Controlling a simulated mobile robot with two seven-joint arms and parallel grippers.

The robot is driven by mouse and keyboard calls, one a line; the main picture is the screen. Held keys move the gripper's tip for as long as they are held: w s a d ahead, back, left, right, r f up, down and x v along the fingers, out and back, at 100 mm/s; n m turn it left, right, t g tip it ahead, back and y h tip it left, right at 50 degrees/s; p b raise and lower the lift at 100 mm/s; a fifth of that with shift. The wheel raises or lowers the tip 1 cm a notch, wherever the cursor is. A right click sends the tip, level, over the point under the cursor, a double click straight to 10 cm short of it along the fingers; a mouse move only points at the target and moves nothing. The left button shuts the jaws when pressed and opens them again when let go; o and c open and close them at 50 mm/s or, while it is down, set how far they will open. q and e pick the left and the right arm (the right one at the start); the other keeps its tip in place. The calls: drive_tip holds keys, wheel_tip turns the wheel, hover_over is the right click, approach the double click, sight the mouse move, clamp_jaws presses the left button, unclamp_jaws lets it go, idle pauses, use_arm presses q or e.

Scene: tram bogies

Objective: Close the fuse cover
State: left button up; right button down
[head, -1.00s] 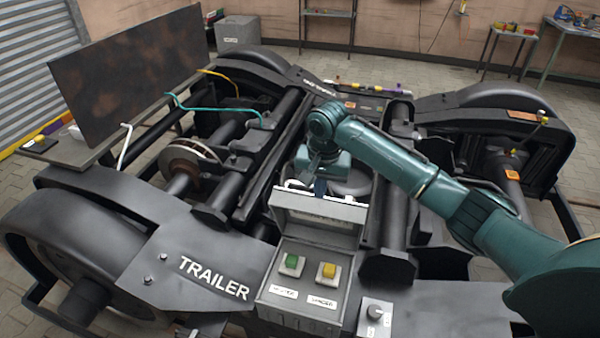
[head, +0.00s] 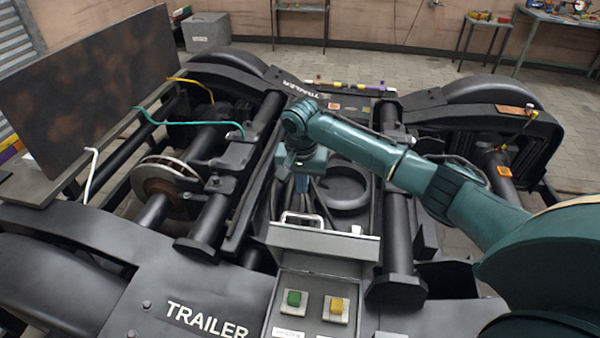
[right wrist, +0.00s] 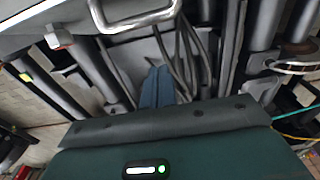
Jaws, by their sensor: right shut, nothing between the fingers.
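The fuse cover (head: 322,240) is a grey hinged lid with a pale metal loop handle (head: 303,217) on its far side. It stands raised at the back of a grey box with a green button (head: 293,299) and a yellow button (head: 336,307). My right gripper (head: 301,184) is shut and empty, pointing down behind the cover and apart from the handle. In the right wrist view its fingers (right wrist: 157,88) show together, with the handle (right wrist: 135,14) and the cover's edge (right wrist: 45,12) at the top. My left gripper is not in view.
The black bogie frame with TRAILER lettering (head: 207,318) surrounds the box. Cables and a round dark part (head: 348,185) lie behind the cover, below my right gripper. A large brown-black panel (head: 90,95) stands at left. A brake disc (head: 163,182) sits at left.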

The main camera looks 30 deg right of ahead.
drive_tip(key=shift+s+a+f+p, duration=0.25)
drive_tip(key=shift+s+a+f, duration=0.15)
drive_tip(key=shift+f, duration=0.2)
drive_tip(key=shift+s+a+f+p, duration=0.2)
drive_tip(key=shift+s+a+f, duration=0.1)
drive_tip(key=shift+s+f, duration=0.25)
drive_tip(key=shift+s+a+f+p, duration=0.25)
drive_tip(key=shift+s+a+f, duration=0.15)
drive_tip(key=shift+f, duration=0.25)
